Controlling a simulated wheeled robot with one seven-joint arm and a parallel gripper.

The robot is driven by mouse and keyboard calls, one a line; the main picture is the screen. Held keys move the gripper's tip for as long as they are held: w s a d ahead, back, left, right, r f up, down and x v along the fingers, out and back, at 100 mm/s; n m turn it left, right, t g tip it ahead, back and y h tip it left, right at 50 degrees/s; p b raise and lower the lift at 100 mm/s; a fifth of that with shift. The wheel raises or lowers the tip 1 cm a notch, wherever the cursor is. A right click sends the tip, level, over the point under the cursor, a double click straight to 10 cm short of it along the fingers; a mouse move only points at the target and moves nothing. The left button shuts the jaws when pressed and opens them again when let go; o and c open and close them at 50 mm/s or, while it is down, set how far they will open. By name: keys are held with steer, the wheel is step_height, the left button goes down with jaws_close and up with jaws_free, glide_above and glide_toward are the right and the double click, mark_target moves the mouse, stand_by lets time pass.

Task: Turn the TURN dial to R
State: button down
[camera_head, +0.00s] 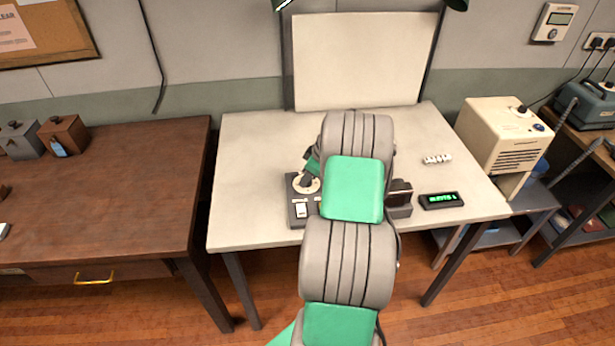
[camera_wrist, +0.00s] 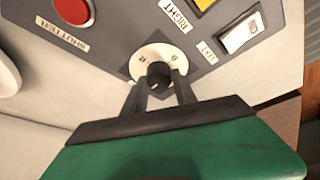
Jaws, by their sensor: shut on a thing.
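The dial shows in the wrist view as a pale round plate (camera_wrist: 143,62) with small letters and a dark knob (camera_wrist: 158,73) at its middle. My gripper (camera_wrist: 161,82) is shut on this knob, one dark finger on each side. The letters are too small to read surely, and the knob's pointing direction is unclear. In the head view the pale dial plate (camera_head: 298,187) sits on a grey control box (camera_head: 291,208) on the white table. My gripper (camera_head: 309,177) is at the dial there, and my arm hides the box's right part.
The box also carries a red button (camera_wrist: 73,10), a yellow part (camera_wrist: 203,3) and a white rocker switch (camera_wrist: 242,33). Right of my arm are a dark device (camera_head: 399,198) and a green-lit display (camera_head: 441,200). The table's left part (camera_head: 245,170) is clear.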

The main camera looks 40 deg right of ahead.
steer(key=shift+f+m+b, duration=0.1)
steer(key=shift+m+b, duration=0.3)
steer(key=shift+b, duration=0.1)
steer(key=m+h+b, duration=0.1)
steer(key=m+b, duration=0.1)
steer(key=shift+a+f+m+b, duration=0.1)
steer(key=shift+m+b, duration=0.3)
steer(key=m+h+b, duration=0.2)
steer(key=m+b, duration=0.2)
steer(key=m, duration=0.1)
steer(key=shift+w+a, duration=0.1)
steer(key=shift+a, duration=0.05)
steer(key=m+h+b, duration=0.1)
steer(key=m, duration=0.1)
steer(key=m+g+b, duration=0.1)
steer(key=m, duration=0.1)
steer(key=shift+w+m+g+h, duration=0.1)
steer(key=shift+m+g+h, duration=0.2)
steer(key=shift+m+h, duration=0.1)
steer(key=shift+w+r+m+g+h+b, duration=0.15)
steer(key=shift+m+g+b, duration=0.25)
steer(key=shift+m, duration=0.7)
steer(key=shift+s+r+m+g+h+b, duration=0.1)
steer(key=shift+m+g+h+b, duration=0.25)
steer(key=shift+m, duration=0.75)
steer(key=c, duration=1)
jaws_free()
